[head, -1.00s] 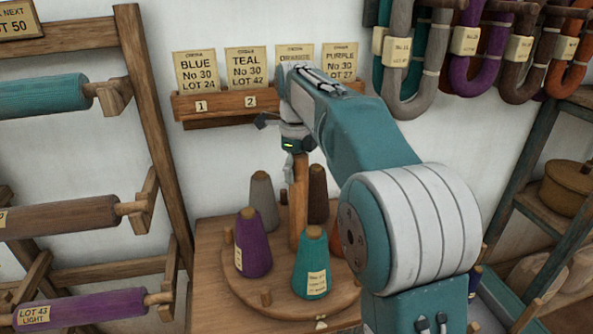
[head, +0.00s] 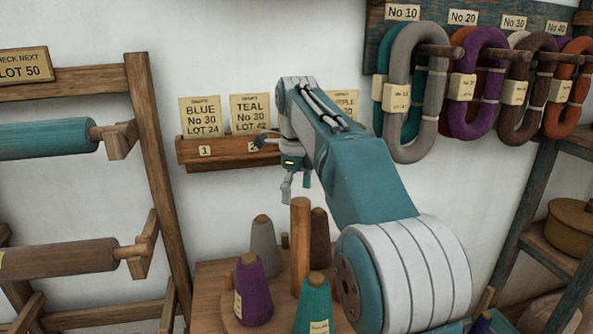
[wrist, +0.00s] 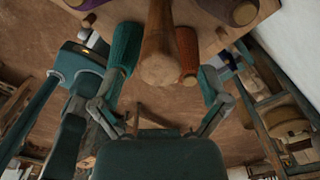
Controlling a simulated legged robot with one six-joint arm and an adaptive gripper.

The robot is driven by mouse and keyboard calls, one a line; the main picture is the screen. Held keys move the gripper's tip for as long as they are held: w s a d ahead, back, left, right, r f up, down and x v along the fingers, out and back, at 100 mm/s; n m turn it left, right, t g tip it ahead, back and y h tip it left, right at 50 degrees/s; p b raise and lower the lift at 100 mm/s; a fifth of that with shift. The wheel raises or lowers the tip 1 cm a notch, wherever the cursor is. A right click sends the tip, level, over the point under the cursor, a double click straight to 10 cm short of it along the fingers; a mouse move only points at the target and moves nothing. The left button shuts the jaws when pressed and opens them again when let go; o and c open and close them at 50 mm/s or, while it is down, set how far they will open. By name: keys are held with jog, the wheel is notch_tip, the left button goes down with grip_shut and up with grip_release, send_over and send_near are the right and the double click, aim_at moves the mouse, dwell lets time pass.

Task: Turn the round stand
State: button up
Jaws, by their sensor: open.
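Cones stand around the post: purple (head: 253,292), teal (head: 314,303), grey (head: 263,246) and brown (head: 320,238). An orange cone (wrist: 187,55) shows in the wrist view. My gripper (head: 295,186) hangs above the post top, apparently clear of it. Its fingers are spread wide and empty in the wrist view (wrist: 160,103). My arm hides the stand's right side.
A card rack (head: 225,152) is on the wall behind my gripper. Yarn rollers (head: 60,260) sit on a wooden frame at left. Yarn hanks (head: 410,95) hang at upper right, above shelves (head: 540,245) at the right edge.

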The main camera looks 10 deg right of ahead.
jog(key=shift+w+r, duration=0.1)
jog(key=shift+r, duration=2.7)
jog(key=shift+s+r+n, duration=0.25)
jog(key=shift+s+n, duration=0.25)
jog(key=shift+n, duration=0.1)
jog(key=s+f+n+t, duration=0.2)
jog(key=s+f+n, duration=0.7)
jog(key=s+n, duration=0.4)
jog(key=s+f+n+t, duration=0.3)
jog(key=s+f+n, duration=0.6)
jog(key=s+n, duration=0.3)
jog(key=s, duration=0.3)
jog(key=shift+s+d+f+n+t, duration=0.2)
jog(key=shift+d+f+n+t, duration=0.1)
jog(key=shift+d+n, duration=0.1)
